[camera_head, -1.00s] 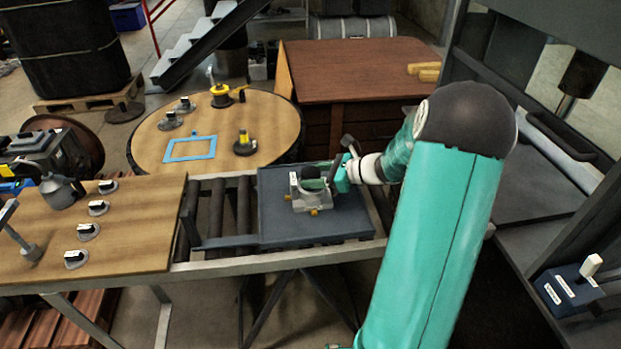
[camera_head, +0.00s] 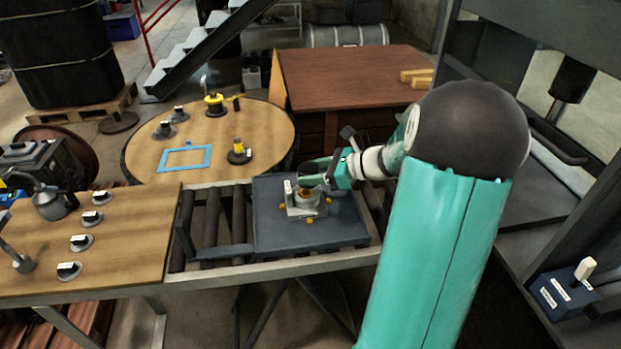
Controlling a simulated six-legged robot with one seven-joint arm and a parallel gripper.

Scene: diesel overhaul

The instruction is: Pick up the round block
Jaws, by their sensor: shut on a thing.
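The round block (camera_head: 311,179) is a dark, short cylinder at the fingertips of my gripper (camera_head: 327,170). My gripper is teal with dark fingers, comes in from the right and is shut on the block. The block is just above a light grey fixture (camera_head: 304,209) with small yellow knobs. A yellow-orange round opening shows in the fixture under the block. Whether the block's lower edge is fully clear of the fixture is hard to tell. The fixture sits on a dark grey tray (camera_head: 275,233) on the roller table.
A round table (camera_head: 225,130) with a blue frame (camera_head: 185,158) and yellow-topped parts stands behind. A brown desk (camera_head: 350,78) is at the back. A grey press frame (camera_head: 560,190) borders the right.

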